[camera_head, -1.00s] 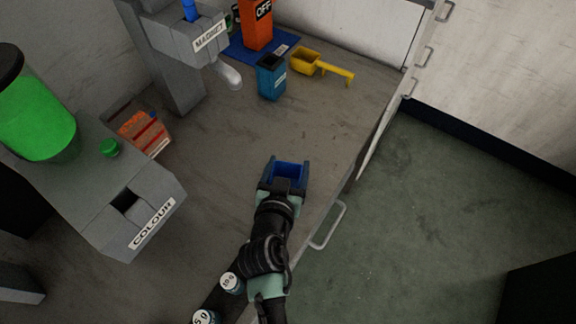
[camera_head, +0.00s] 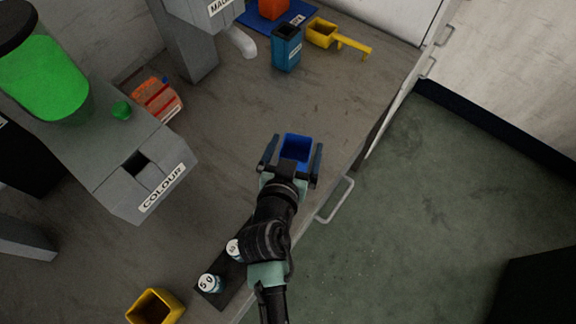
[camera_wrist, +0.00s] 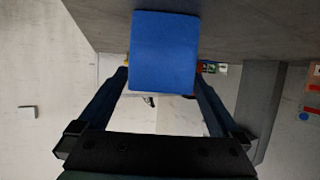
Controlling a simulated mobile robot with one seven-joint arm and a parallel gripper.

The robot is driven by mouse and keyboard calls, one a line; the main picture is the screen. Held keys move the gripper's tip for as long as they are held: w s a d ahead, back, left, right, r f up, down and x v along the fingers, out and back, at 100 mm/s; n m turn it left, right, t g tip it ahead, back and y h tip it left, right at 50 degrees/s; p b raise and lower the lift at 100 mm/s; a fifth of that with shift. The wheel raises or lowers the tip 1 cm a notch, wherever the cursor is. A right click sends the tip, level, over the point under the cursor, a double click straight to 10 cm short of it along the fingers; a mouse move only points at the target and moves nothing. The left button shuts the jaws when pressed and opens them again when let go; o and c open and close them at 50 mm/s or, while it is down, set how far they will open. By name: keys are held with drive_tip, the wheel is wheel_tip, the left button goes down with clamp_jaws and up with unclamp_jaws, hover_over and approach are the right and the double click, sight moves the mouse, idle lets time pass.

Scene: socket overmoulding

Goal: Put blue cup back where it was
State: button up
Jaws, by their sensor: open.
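The blue cup (camera_head: 296,147) stands near the right edge of the grey worktop, its open top visible in the head view. My gripper (camera_head: 291,156) is open, with a finger on each side of the cup and a visible gap to it. In the wrist view the cup shows as a plain blue face (camera_wrist: 165,50) ahead of and between the spread fingers (camera_wrist: 163,80). The cup's base is hidden in the head view.
Weights (camera_head: 210,283) stand on a dark strip beside my arm. A yellow container (camera_head: 155,307) is at the front. The COLOUR dispenser (camera_head: 140,180) is left. Worktop (camera_head: 225,125) between is clear.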

drive_tip(key=v, duration=0.9)
drive_tip(key=w+r+t, duration=0.3)
drive_tip(key=w+r, duration=0.2)
drive_tip(key=r, duration=0.9)
drive_tip(key=w+r+t, duration=0.4)
drive_tip(key=w+r, duration=0.1)
drive_tip(key=r, duration=0.9)
drive_tip(key=s+r+n+t+y, duration=0.1)
drive_tip(key=s+r+t, duration=0.2)
drive_tip(key=r, duration=1)
drive_tip(key=s+r+n+t+y, duration=0.1)
drive_tip(key=s+r+t, duration=0.3)
drive_tip(key=r, duration=1)
drive_tip(key=shift+s+d+r+n+y, duration=0.25)
drive_tip(key=shift+s+y, duration=0.25)
drive_tip(key=shift+s, duration=0.35)
